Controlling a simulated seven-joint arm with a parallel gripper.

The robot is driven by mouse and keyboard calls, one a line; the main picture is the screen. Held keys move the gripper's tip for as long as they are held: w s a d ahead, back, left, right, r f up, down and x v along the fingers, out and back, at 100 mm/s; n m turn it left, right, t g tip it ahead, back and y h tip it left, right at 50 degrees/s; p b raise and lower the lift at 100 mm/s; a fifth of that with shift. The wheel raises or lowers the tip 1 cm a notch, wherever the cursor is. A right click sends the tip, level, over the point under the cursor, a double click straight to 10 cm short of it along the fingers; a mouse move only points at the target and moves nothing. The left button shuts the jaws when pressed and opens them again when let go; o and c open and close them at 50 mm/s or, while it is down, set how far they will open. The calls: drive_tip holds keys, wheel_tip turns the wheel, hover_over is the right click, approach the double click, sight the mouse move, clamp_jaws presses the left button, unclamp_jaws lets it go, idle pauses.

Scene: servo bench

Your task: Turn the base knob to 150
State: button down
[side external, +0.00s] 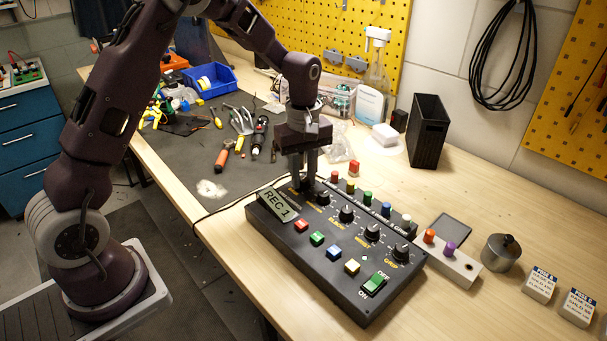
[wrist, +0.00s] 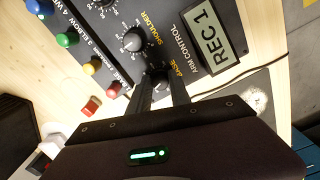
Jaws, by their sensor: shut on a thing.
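The black control box (side external: 340,262) lies on the bench with a row of black knobs along its far side. My gripper (side external: 307,184) points down at the row's left end, its fingers shut around the base knob. In the side view the fingers hide that knob. In the wrist view the base knob (wrist: 158,77) shows partly between the fingertips (wrist: 160,88), beside the BASE label. Its pointer and angle cannot be read. The shoulder knob (wrist: 135,40) is just beyond it. The display (wrist: 208,38) reads REC 1.
Coloured buttons and a green rocker switch (side external: 374,284) sit on the box's near side. A strip with coloured pegs (side external: 386,209) runs behind it. A metal pot (side external: 500,253) and labelled blocks stand right. Tools and a blue bin (side external: 211,82) lie at the back left.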

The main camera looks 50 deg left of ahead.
drive_tip(key=m, duration=0.4)
drive_tip(key=shift+m, duration=0.3)
drive_tip(key=m, duration=1)
drive_tip(key=shift+a+m, duration=0.1)
drive_tip(key=shift+m, duration=2.9)
drive_tip(key=c, duration=1.2)
unclamp_jaws()
